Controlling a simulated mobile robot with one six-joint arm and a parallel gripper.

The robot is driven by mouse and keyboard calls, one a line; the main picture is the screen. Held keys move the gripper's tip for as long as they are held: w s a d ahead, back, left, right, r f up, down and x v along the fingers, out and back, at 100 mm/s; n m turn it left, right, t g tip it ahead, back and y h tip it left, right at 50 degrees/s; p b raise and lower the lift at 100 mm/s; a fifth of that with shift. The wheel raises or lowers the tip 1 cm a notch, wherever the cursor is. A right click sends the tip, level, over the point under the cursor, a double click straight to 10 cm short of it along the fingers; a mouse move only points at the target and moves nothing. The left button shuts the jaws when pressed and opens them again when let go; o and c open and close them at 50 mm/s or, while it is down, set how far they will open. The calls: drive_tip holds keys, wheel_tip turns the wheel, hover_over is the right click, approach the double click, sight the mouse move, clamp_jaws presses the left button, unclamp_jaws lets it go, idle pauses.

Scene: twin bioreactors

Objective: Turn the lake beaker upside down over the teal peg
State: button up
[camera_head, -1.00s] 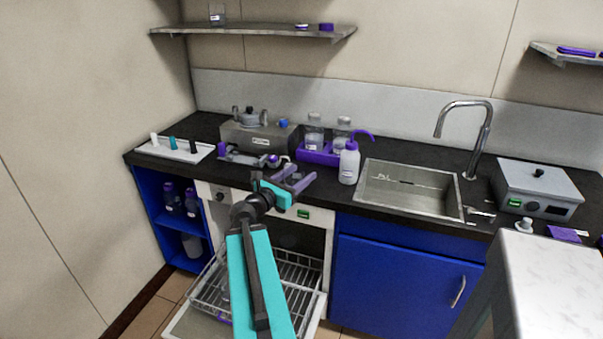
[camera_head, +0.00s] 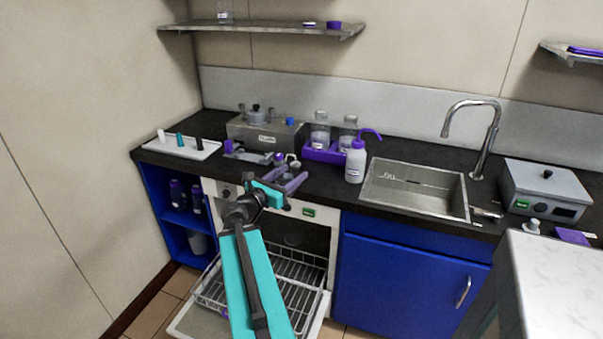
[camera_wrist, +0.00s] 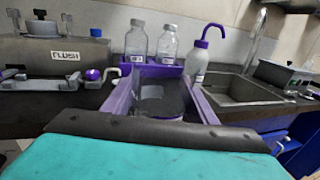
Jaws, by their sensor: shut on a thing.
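The teal peg (camera_head: 180,140) stands upright on a white board (camera_head: 170,151) at the left end of the counter, between a white peg and a black peg. My gripper (camera_head: 288,184) is in front of the counter edge, above the pulled-out rack and to the right of the pegs. In the wrist view its purple fingers (camera_wrist: 158,88) are shut on a clear, greyish beaker (camera_wrist: 155,98), probably the lake beaker. The beaker hardly shows in the head view. I cannot tell which way its mouth points. The pegs are not in the wrist view.
A grey flush box (camera_head: 265,133) and a valve fixture (camera_head: 250,153) stand between the pegs and a purple bottle holder (camera_head: 325,152). A wash bottle (camera_head: 355,165) and the sink (camera_head: 415,188) are to the right. The open washer rack (camera_head: 295,290) juts out below my arm.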

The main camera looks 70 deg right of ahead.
drive_tip(key=w+a+f+n+t, duration=0.2)
drive_tip(key=w+a+n+t, duration=0.15)
drive_tip(key=w+a, duration=1)
drive_tip(key=w+a+f+n+t, duration=0.2)
drive_tip(key=w+a+t, duration=0.3)
drive_tip(key=w+a, duration=0.85)
drive_tip(key=w+a+f+n+t+y, duration=0.1)
drive_tip(key=w+a+n+t, duration=0.1)
drive_tip(key=a, duration=1.6)
drive_tip(key=w+a+f+n+t+y, duration=0.2)
drive_tip(key=w+a+t, duration=0.2)
drive_tip(key=a, duration=1.4)
drive_tip(key=shift+s+n, duration=0.1)
drive_tip(key=shift+n, duration=0.15)
